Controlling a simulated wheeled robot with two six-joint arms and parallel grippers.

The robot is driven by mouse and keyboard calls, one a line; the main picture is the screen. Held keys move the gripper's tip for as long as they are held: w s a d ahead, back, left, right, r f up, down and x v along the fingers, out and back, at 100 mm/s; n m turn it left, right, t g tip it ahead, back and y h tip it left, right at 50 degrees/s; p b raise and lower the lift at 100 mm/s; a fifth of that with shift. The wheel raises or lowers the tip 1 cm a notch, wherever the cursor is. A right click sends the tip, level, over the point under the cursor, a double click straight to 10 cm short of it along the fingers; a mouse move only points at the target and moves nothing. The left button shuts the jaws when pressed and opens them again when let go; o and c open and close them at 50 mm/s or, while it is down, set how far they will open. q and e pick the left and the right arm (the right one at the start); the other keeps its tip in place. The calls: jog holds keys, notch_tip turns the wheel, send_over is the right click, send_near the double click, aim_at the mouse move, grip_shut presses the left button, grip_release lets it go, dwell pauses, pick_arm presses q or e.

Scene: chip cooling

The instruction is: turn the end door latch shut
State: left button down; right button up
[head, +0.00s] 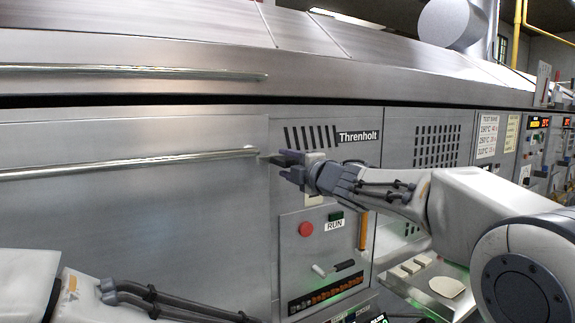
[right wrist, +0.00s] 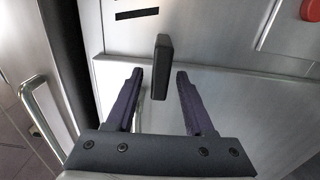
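The end door (head: 130,230) is a large flat steel panel on the left of the head view, with a long bar handle (head: 130,163). The latch (right wrist: 161,67) is a short dark bar on the steel front in the right wrist view, upright in that picture. My right gripper (right wrist: 158,78) is open, with one finger on each side of the latch and a gap to both. In the head view my right gripper (head: 283,166) is at the door's right edge and mostly hides the latch. Only my left forearm shows, at the bottom left; its fingers are out of view.
A panel with a red button (head: 306,229) and a RUN label (head: 334,224) is below my right gripper. A tray (head: 412,290) with pale pieces is at the lower right. A slotted vent (head: 437,146) is further right.

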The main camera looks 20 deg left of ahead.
jog(key=b+v, duration=0.2)
jog(key=v, duration=0.8)
jog(key=shift+s+d+b, duration=0.15)
jog(key=shift+d+b, duration=0.05)
jog(key=shift+b, duration=0.15)
jog(key=s+d+f+m+g+h, duration=0.1)
jog(key=s+d+f+m+h, duration=0.3)
jog(key=f, duration=0.3)
jog(key=s+d+f+m+g+h+p, duration=0.1)
jog(key=s+f+m+g+h, duration=0.15)
jog(key=f+m, duration=0.35)
jog(key=s+d+f+m+g+h, duration=0.1)
jog(key=s+d+f+m+h, duration=0.2)
jog(key=f, duration=0.5)
jog(key=s+d+f+m+g, duration=0.2)
jog(key=s+f, duration=0.2)
jog(key=s, duration=0.4)
jog(key=s+d+f+m+g+h, duration=0.1)
jog(key=s+d+f+m+g, duration=0.1)
jog(key=s, duration=0.6)
jog(key=s+d+f+m+g+h, duration=0.1)
jog(key=s+d+f+m+g, duration=0.2)
jog(key=s+f, duration=0.3)
jog(key=s+g, duration=0.1)
jog(key=s, duration=0.1)
jog(key=shift+s+f, duration=0.3)
jog(key=shift+s, duration=0.05)
